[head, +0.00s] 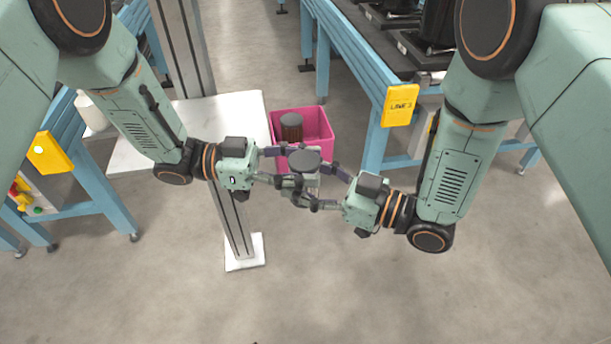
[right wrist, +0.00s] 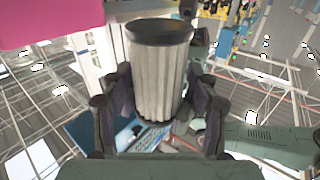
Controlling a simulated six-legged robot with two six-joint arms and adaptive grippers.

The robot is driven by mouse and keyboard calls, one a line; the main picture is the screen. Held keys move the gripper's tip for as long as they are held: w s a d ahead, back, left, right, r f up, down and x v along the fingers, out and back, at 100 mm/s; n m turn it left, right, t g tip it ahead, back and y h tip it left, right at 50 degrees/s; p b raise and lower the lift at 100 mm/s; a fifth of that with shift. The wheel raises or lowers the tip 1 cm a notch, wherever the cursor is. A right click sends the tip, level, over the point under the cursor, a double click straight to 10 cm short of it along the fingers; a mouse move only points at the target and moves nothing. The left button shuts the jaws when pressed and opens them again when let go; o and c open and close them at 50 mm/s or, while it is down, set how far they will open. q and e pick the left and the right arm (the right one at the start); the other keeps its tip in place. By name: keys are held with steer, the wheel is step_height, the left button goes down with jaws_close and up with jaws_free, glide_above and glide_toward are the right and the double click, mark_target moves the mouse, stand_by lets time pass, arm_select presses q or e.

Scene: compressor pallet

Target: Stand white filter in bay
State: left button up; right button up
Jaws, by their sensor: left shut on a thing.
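The white filter (right wrist: 160,72) is a pleated cylinder with a dark cap. In the head view, its dark cap (head: 303,161) shows between my two grippers, above the floor in front of the pink crate, and its white side is mostly hidden. My left gripper (head: 292,168) comes in from the left and is shut on it. My right gripper (head: 318,187) reaches in from the right with its fingers on either side of the filter. In the right wrist view, these fingers lie close along both sides; contact is unclear. I cannot make out the bay for certain.
A pink crate (head: 319,121) holds a brown filter with a dark cap (head: 291,125). A white panel (head: 245,105) lies to its left. Blue benches (head: 347,62) stand on both sides, the right one carrying dark machines (head: 432,30). The near floor is clear.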

steer(key=c, duration=0.7)
arm_select(q)
steer(key=o, duration=1.3)
arm_select(e)
steer(key=shift+c, duration=0.7)
